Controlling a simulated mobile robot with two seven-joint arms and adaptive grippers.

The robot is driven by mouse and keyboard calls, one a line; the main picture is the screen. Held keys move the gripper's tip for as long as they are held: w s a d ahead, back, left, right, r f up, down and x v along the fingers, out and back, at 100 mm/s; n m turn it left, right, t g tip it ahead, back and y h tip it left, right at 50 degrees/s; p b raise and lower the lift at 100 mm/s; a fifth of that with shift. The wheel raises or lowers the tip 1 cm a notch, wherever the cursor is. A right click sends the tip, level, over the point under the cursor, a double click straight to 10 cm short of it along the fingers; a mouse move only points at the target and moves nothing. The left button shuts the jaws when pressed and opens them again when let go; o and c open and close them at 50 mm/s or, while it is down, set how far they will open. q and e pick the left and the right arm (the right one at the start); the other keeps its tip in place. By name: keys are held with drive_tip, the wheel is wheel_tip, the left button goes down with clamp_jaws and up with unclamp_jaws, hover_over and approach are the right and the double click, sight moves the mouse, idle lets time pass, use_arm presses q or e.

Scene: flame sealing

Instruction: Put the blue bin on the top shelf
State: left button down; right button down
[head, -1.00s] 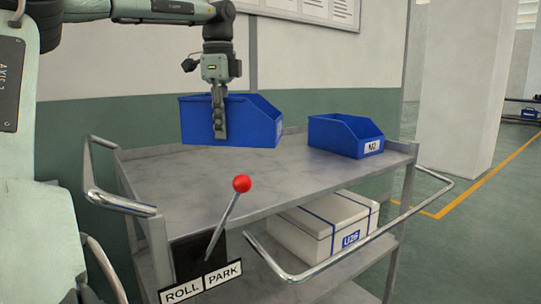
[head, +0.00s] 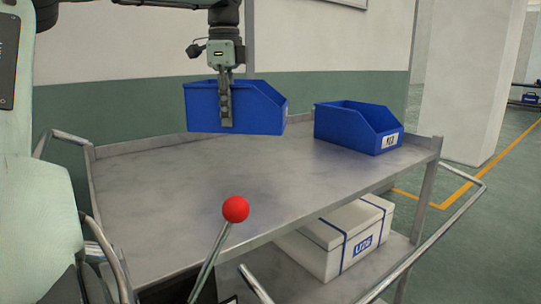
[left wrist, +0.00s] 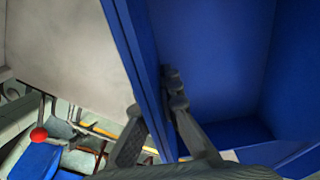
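A blue open-front bin (head: 205,108) hangs at the back of the cart's grey top shelf (head: 250,165). My left gripper (head: 226,105) is shut on its side wall. The bin looks roughly level and seems clear of the shelf; the gap under it is hard to judge. In the left wrist view the bin (left wrist: 220,60) fills the right side, and its wall runs between the fingers of my left gripper (left wrist: 160,130), one inside and one outside. My right gripper is not in view.
A second blue bin with a white label (head: 345,122) stands on the shelf at the back right. A white box with blue straps (head: 335,245) is on the lower shelf. A red-knobbed lever (head: 235,209) rises at the front. The shelf's middle is clear.

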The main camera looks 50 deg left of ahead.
sight(270, 133)
use_arm(q)
drive_tip(key=w+d+f, duration=0.1)
drive_tip(key=w+d, duration=0.1)
drive_tip(key=w+d+f, duration=0.4)
drive_tip(key=d, duration=0.1)
drive_tip(key=shift+w+f, duration=0.1)
drive_tip(key=shift+f, duration=0.15)
wheel_tip(270, 133, down, 4)
drive_tip(key=shift+f+p, duration=0.1)
drive_tip(key=shift+p, duration=0.2)
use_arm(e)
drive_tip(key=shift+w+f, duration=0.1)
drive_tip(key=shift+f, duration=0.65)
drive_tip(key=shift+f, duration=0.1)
use_arm(q)
drive_tip(key=c, duration=2.1)
unclamp_jaws()
drive_tip(key=o, duration=0.4)
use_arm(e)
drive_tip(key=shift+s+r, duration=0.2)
